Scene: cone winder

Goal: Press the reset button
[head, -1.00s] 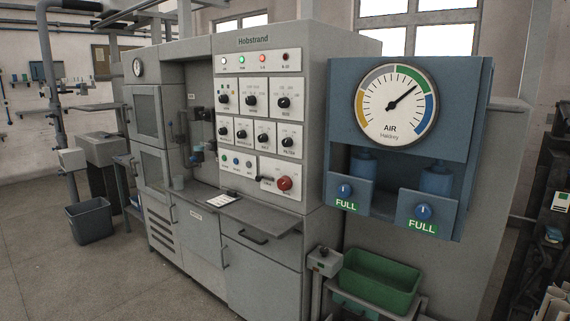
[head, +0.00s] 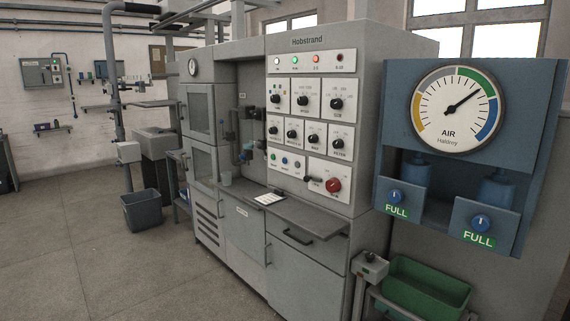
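The grey Hobstrand machine (head: 308,100) stands in the middle of the head view with its control panel facing me. Several black rotary knobs (head: 303,101) fill the rows above. The labels are too small to read, so I cannot tell which control is the reset button. Neither of my grippers is in view.
A blue air gauge box (head: 545,130) with two FULL dials hangs at the right. A green bin (head: 428,288) and a small control box (head: 370,266) stand low in front of it. A shelf (head: 300,212) juts below the panel.

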